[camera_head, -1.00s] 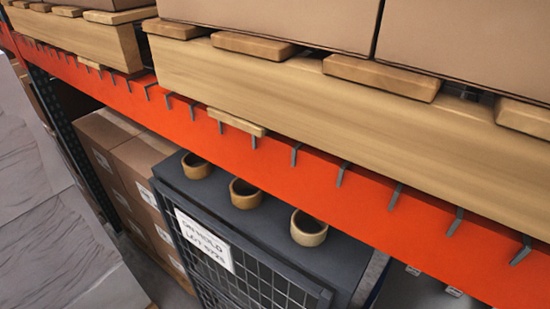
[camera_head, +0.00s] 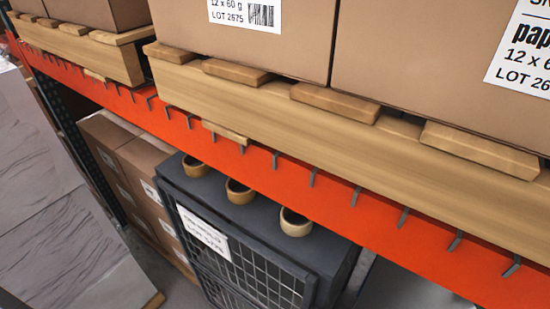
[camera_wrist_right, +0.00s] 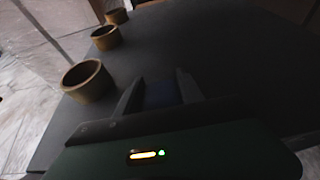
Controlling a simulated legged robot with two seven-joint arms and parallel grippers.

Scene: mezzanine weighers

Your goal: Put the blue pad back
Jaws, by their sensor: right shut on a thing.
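My right gripper (camera_wrist_right: 160,88) shows in the right wrist view. Its two fingers are closed on a dark blue piece, which looks like the blue pad (camera_wrist_right: 162,96). Shade makes its shape and edges hard to tell. The gripper is over the dark top (camera_wrist_right: 215,55) of a cabinet; I cannot tell whether the pad touches it. Neither gripper shows in the head view.
The dark mesh-sided cabinet (camera_head: 228,217) stands under an orange rack beam (camera_head: 260,170) and bears a row of three tan rings (camera_head: 295,223). Brown cartons (camera_head: 140,165) stand to its left. Boxes on pallets (camera_head: 240,45) fill the shelf above.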

